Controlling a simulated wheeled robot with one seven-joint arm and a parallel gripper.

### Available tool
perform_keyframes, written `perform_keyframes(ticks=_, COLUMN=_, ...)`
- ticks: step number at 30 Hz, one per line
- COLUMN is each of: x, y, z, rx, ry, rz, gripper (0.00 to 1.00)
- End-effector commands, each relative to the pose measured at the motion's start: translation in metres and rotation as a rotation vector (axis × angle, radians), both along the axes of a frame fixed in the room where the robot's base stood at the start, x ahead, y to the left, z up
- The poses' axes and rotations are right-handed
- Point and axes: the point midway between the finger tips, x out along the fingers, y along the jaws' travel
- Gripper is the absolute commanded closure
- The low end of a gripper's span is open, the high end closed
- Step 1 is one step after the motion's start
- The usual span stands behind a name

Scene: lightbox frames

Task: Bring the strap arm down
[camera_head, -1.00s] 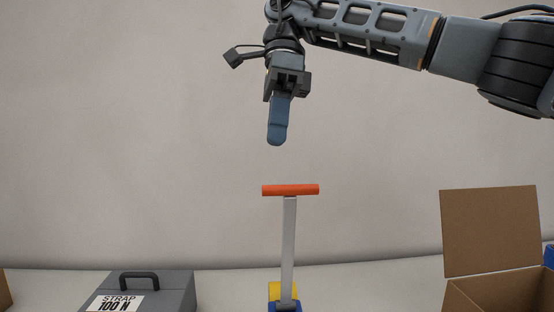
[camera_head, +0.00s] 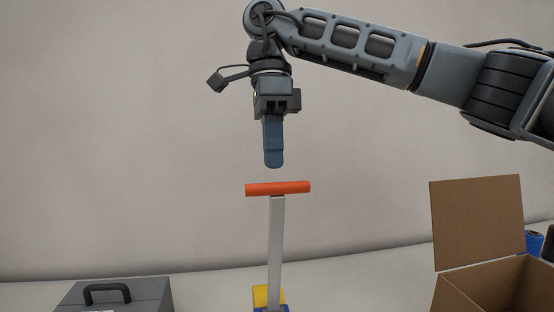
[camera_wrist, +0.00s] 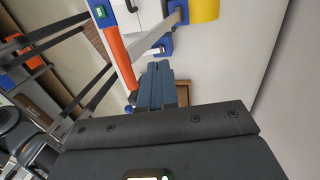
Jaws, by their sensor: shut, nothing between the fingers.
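The strap arm (camera_head: 276,240) stands nearly upright, a pale grey bar with an orange crossbar handle (camera_head: 278,188) on top. Its foot meets a yellow and blue base at the bottom edge of the head view. My gripper (camera_head: 273,163) is shut and empty, pointing down just above the handle, with a small gap showing in the head view. In the wrist view my blue fingers (camera_wrist: 160,68) lie beside the orange handle (camera_wrist: 118,52), and the grey bar (camera_wrist: 155,36) runs to the yellow part (camera_wrist: 204,10). I cannot tell from the wrist view whether they touch.
A grey case (camera_head: 116,296) with a black handle sits at lower left. An open cardboard box (camera_head: 478,222) with a raised flap stands at lower right, with a blue object (camera_head: 535,242) behind it. The space around the handle is clear, with a plain wall behind.

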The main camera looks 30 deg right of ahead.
Motion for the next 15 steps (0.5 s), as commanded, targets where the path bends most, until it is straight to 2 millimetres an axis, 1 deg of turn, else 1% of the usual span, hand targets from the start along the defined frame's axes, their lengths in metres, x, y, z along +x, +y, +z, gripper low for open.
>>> perform_keyframes(ticks=1, x=-0.007, y=0.002, z=0.001, rx=0.0, ry=-0.001, rz=0.003, gripper=1.0)
perform_keyframes(ticks=6, x=-0.023, y=0.007, z=-0.006, rx=0.0, ry=-0.002, rz=0.003, gripper=1.0)
perform_keyframes(ticks=10, x=-0.03, y=0.01, z=-0.009, rx=0.001, ry=-0.002, rz=0.002, gripper=1.0)
perform_keyframes(ticks=15, x=-0.033, y=0.011, z=-0.01, rx=0.001, ry=-0.002, rz=0.001, gripper=1.0)
